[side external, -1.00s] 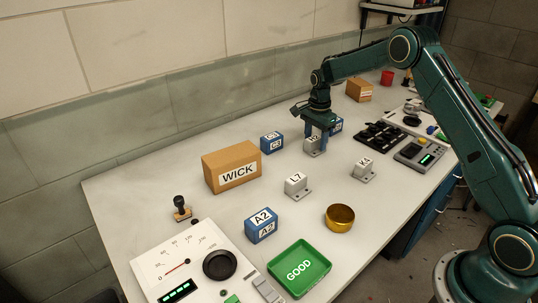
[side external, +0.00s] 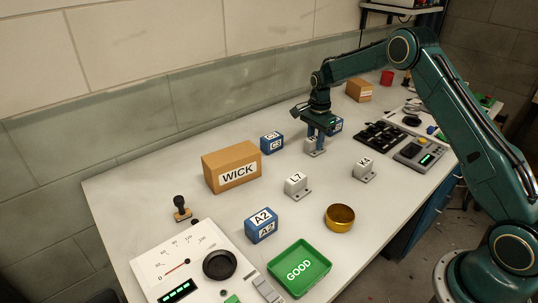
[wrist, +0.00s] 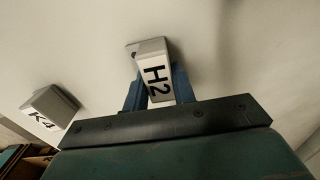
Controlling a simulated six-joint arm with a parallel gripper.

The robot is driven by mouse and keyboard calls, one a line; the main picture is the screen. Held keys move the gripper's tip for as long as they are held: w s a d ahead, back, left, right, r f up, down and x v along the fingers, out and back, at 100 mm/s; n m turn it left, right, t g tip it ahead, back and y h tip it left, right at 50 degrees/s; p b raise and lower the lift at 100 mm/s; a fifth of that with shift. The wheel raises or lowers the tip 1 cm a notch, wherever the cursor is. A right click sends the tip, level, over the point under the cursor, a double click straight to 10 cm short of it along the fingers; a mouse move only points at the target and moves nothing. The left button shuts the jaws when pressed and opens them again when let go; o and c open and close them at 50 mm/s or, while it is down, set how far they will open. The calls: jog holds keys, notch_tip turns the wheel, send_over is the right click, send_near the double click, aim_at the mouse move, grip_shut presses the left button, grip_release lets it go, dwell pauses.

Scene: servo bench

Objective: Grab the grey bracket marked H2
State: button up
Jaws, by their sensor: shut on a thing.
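The grey bracket marked H2 (wrist: 154,80) is between my gripper's two blue fingers in the wrist view, with its label facing the camera. In the side external view the same bracket (side external: 309,146) stands on the bench, partly hidden by the fingers. My gripper (side external: 318,140) points down over it and is shut on it. The fingers also show in the wrist view (wrist: 160,90), one on each side of the bracket. Its base appears to be at the bench surface; I cannot tell whether it touches.
A blue block (side external: 272,142) stands to the left and another blue block (side external: 337,125) close behind my gripper. Grey brackets K4 (side external: 364,168) and L7 (side external: 297,184) stand nearer the camera. A black tray (side external: 380,137) is to the right. The WICK box (side external: 231,167) is left.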

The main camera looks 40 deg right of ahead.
aim_at(315, 137)
jog(key=shift+r, duration=0.1)
notch_tip(315, 137, up, 20)
dwell(0.8)
dwell(0.5)
